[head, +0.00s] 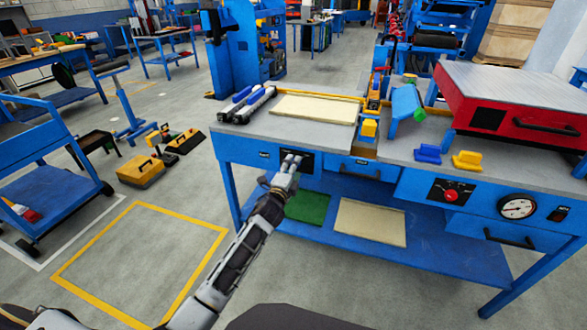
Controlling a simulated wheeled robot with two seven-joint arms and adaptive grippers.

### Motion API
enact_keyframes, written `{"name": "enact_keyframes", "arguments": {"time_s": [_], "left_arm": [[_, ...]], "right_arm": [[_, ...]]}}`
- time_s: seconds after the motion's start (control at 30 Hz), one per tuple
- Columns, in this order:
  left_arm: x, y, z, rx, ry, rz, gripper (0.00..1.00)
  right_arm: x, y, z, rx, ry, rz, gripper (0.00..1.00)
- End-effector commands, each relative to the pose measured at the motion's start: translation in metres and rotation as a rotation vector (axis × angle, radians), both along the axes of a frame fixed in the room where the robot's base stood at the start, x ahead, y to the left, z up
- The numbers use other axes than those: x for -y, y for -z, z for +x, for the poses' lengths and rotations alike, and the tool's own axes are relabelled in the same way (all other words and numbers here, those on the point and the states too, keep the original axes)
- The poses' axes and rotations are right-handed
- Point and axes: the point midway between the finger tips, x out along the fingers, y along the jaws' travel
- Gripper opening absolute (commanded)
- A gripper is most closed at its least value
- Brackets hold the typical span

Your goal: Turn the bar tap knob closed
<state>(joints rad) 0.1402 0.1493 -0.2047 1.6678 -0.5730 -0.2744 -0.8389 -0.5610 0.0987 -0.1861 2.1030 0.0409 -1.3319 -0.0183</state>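My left gripper (292,159) is at a black panel (309,163) on the blue front of the workbench, left of a drawer. Its fingertips overlap the panel, and a small gap seems to show between them. The bar tap knob cannot be made out there; the fingers cover the middle of the panel. I cannot tell whether the fingers touch or hold anything. A red round knob (451,195) sits on another black panel further right, well away from the gripper. My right gripper is not in view.
The workbench top (236,125) carries a beige panel (315,108), a red-sided machine (500,128) and small blue and yellow blocks. A gauge (517,206) is on the right front. The lower shelf (425,250) holds a green sheet (308,207).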

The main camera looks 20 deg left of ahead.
Motion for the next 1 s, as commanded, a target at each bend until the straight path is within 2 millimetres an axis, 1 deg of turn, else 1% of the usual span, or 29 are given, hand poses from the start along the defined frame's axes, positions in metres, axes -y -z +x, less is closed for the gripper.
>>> {"name": "enact_keyframes", "arguments": {"time_s": [0.2,0.53,0.9,1.0], "left_arm": [[0.0004,-0.0002,0.0076,0.000,0.000,0.000,0.56],[0.0003,-0.0003,0.0083,0.000,0.000,0.001,0.56],[0.0001,0.0000,0.0082,0.000,0.000,0.001,0.09],[0.0002,0.0001,0.0081,-0.001,0.000,-0.001,0.09]], "right_arm": [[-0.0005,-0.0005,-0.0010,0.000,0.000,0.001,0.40],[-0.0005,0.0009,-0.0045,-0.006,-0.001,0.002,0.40],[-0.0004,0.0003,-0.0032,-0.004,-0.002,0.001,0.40],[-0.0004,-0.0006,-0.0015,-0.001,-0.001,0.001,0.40]]}}
